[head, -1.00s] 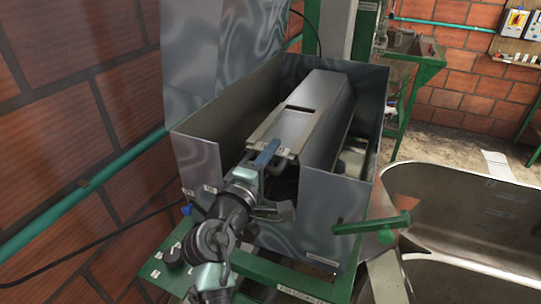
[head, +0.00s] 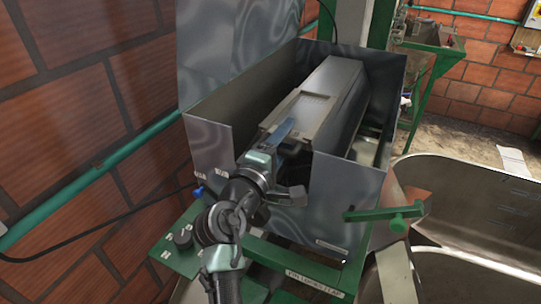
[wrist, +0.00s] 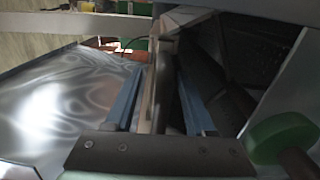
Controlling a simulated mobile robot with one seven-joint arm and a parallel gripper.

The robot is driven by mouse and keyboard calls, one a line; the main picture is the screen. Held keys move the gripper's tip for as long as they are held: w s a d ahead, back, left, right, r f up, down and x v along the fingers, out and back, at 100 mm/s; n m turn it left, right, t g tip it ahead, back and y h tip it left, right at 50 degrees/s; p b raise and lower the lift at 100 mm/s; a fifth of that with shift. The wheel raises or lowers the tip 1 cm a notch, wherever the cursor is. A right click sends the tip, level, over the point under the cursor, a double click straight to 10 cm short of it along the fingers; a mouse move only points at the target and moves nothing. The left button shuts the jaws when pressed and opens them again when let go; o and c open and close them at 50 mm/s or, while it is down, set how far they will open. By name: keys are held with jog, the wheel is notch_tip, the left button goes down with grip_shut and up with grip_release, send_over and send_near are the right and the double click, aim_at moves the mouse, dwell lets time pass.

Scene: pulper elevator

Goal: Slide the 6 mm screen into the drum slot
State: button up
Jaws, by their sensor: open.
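The long grey drum housing (head: 341,88) lies inside an open sheet-metal box. A flat grey panel, which appears to be the screen (head: 309,107), lies within the frame on its sloping top face. No size label is readable on it. My gripper (head: 283,132) is at the near end of the housing, by the panel's lower edge. In the wrist view my gripper (wrist: 158,70) has its two blue fingers apart, with a thin upright edge between them. I cannot tell whether either finger touches it. The inside of the slot is hidden.
The metal box wall (head: 338,205) stands close on the near side. A green handle (head: 385,214) sticks out to the right. The brick wall (head: 75,110) is at left, and a large metal tub (head: 460,185) is at right.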

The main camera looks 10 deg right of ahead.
jog(key=b+v, duration=0.3)
jog(key=v, duration=0.9)
jog(key=shift+s+b, duration=0.1)
jog(key=shift+b, duration=0.3)
jog(key=shift+r, duration=0.1)
notch_tip(320, 180, up, 19)
jog(key=s+a+m+t+y, duration=0.2)
jog(key=m+t+y, duration=0.3)
jog(key=m+t, duration=0.2)
jog(key=s+a+r+m+t+y, duration=0.2)
jog(key=s+r+t+y, duration=0.3)
jog(key=s+r, duration=0.5)
notch_tip(320, 180, up, 3)
jog(key=shift+s+a+m+t+y, duration=0.15)
jog(key=shift+s+m+t+y, duration=0.2)
jog(key=shift+m, duration=0.55)
